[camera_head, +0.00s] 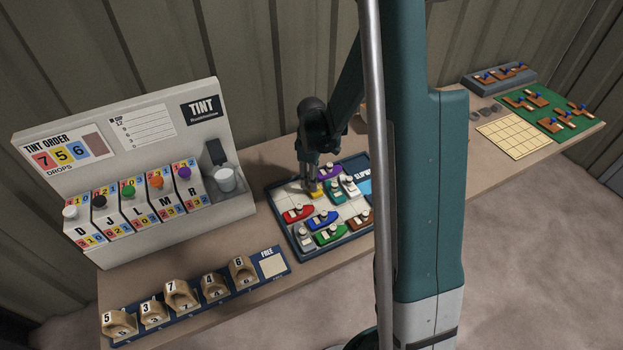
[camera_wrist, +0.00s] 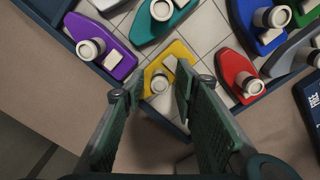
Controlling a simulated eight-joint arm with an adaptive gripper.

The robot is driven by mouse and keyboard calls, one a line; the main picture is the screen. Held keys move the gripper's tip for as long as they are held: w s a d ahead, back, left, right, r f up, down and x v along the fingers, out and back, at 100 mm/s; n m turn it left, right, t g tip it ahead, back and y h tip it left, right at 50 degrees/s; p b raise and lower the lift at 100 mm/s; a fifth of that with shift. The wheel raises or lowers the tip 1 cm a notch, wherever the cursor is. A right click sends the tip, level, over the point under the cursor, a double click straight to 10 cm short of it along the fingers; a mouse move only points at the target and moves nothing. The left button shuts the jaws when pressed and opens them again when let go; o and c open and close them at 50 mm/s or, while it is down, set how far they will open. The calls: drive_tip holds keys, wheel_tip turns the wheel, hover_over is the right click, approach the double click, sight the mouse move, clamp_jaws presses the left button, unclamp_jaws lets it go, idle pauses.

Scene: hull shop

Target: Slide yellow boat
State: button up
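In the wrist view the yellow boat (camera_wrist: 178,52) has a round pale funnel (camera_wrist: 160,83) and a small pale block. My gripper (camera_head: 312,186) is down over the yellow boat. In the wrist view my gripper (camera_wrist: 161,86) has its fingers apart on both sides of the funnel, with a small gap seen at each side. The fingers hide part of the boat.
In the wrist view a purple boat (camera_wrist: 120,61), a teal boat (camera_wrist: 147,28) and a red boat (camera_wrist: 230,68) lie close around. Pale bare tiles (camera_wrist: 205,25) show between them. The tint stand (camera_head: 150,175) is at left.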

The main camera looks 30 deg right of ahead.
drive_tip(key=shift+c, duration=0.2)
clamp_jaws()
drive_tip(key=shift+s+b, duration=0.9)
drive_tip(key=shift+s, duration=2.2)
drive_tip(key=shift+o, duration=0.2)
unclamp_jaws()
drive_tip(key=shift+r, duration=0.2)
wheel_tip(320, 180, up, 12)
drive_tip(key=shift+f, duration=0.2)
